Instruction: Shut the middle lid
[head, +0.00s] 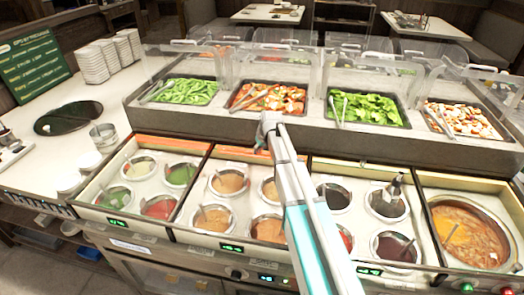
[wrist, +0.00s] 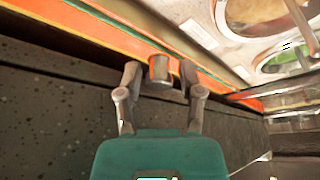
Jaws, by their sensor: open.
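My gripper (head: 268,125) is at the far end of my arm, at the back edge of the tan-sauce section. In the wrist view my gripper (wrist: 160,80) has its two fingers spread. A short grey cylindrical piece (wrist: 159,67) shows between the fingertips, beside an orange strip; I cannot tell whether they touch it. Orange-edged strips (head: 235,152) run along the back of the sauce sections; these may be parts of raised lids, but no lid shows clearly as a panel. The tan-sauce wells (head: 229,181) are uncovered. My arm hides part of this section and the one to its right.
Left are uncovered green and red wells (head: 158,207); right are dark-sauce wells (head: 392,246) and a large soup pot (head: 470,234), with ladles standing in several. Behind, a raised counter holds food trays (head: 187,91) under clear guards. Stacked plates (head: 92,64) stand at left.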

